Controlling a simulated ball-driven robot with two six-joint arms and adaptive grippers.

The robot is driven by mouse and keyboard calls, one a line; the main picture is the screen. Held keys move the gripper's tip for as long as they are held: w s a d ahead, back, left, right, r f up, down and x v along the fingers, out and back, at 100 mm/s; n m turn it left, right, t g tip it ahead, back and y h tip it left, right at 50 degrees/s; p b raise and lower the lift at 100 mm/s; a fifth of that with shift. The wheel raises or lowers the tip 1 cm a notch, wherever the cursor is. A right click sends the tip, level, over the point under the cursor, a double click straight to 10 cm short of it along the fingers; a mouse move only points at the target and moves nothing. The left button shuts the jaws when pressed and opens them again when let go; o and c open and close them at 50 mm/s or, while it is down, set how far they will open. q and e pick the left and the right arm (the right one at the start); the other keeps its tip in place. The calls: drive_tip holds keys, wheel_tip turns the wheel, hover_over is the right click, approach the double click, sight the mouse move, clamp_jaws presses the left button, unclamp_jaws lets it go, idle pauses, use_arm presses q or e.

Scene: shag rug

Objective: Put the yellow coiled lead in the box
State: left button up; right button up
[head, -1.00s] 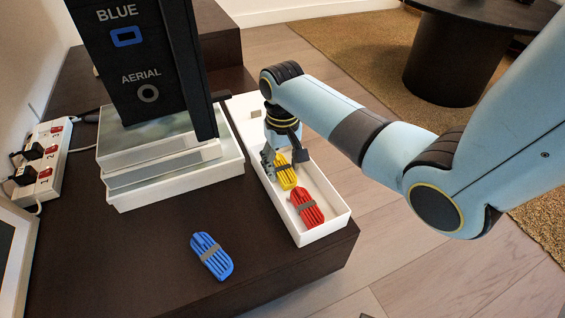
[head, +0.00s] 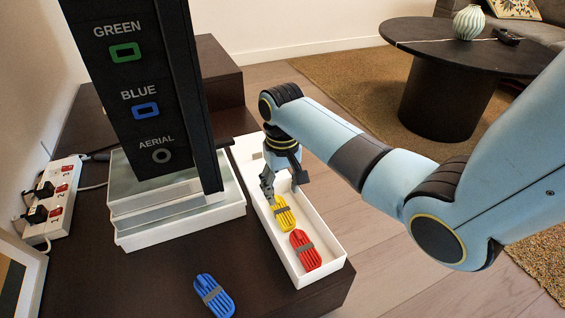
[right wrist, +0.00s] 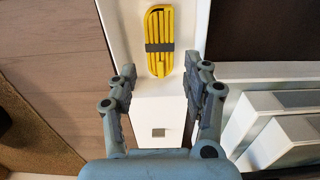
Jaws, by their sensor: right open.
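The yellow coiled lead (head: 284,213), bound with a grey band, lies inside the long white box (head: 328,246) on the dark cabinet top. It also shows in the right wrist view (right wrist: 159,42), flat on the box floor. The red coiled lead (head: 305,250) lies in the same box, at its near end. My right gripper (head: 284,194) is open and empty over the box, by the yellow lead. In the right wrist view the open fingers (right wrist: 164,76) stand apart, with the yellow lead beyond their tips. My left gripper is not in view.
A blue coiled lead (head: 214,296) lies on the cabinet top (head: 180,270) near the front. A black device labelled green, blue and aerial (head: 140,90) stands left of the box on stacked white trays (head: 180,225). A power strip (head: 55,195) lies at far left.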

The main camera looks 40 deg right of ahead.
wheel_tip(320, 180, up, 6)
drive_tip(key=f+p, duration=0.1)
drive_tip(key=p, duration=0.2)
drive_tip(key=s+a+f+n+t, duration=0.1)
drive_tip(key=s+a+f+n, duration=0.1)
drive_tip(key=s, duration=1.2)
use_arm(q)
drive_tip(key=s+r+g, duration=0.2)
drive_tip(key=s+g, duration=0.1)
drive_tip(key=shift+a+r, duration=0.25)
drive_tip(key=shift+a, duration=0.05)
use_arm(e)
drive_tip(key=s+a+r+t, duration=0.1)
drive_tip(key=s+r, duration=0.2)
drive_tip(key=s, duration=0.3)
drive_tip(key=s+a+r+n, duration=0.1)
drive_tip(key=s+r, duration=0.3)
drive_tip(key=s, duration=0.3)
drive_tip(key=shift+s+a+n+t, duration=0.15)
drive_tip(key=shift+a+n+t, duration=0.15)
drive_tip(key=shift+t, duration=0.1)
